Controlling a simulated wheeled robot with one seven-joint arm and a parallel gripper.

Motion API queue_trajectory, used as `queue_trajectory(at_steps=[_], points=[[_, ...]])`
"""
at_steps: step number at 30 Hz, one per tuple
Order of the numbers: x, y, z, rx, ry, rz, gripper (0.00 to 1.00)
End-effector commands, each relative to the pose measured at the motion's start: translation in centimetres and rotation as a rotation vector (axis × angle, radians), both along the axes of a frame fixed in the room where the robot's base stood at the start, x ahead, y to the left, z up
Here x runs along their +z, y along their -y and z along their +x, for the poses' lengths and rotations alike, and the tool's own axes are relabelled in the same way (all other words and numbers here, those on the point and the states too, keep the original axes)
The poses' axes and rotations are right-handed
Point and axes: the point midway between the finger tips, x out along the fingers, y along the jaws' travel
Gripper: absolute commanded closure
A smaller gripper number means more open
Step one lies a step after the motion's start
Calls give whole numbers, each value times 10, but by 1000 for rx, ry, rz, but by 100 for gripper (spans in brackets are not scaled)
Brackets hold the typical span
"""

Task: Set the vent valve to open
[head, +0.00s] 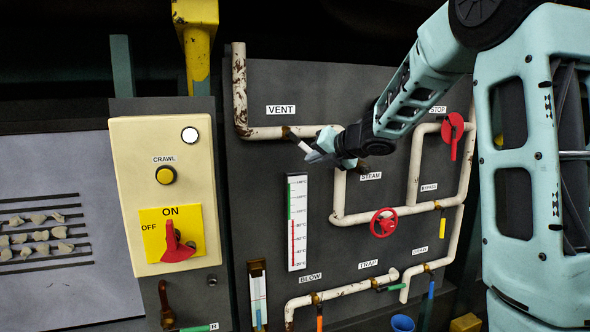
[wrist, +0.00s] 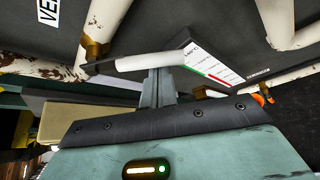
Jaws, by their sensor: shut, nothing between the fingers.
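The vent valve's brass body (head: 287,132) sits on the rusty white pipe under the VENT label (head: 281,110). Its white lever (head: 303,146) slants down and right from the pipe. My gripper (head: 316,156) is at the lever's lower right end, its fingers shut with nothing between them. In the wrist view, the white lever (wrist: 150,61) runs across just beyond the fingertips (wrist: 157,75), with the brass body (wrist: 95,48) at its left. The fingertips look close against the lever; I cannot tell whether they touch.
A thermometer gauge (head: 297,222) is below the gripper. The STEAM label (head: 371,176), a red handwheel (head: 384,223) and the red STOP lever (head: 453,135) are to the right. A cream switch box (head: 190,130) stands to the left. Pipes surround the gripper.

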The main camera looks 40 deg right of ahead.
Motion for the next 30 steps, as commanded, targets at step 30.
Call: queue_trajectory(at_steps=[30], points=[[49,22,-6,0,-155,-541,100]])
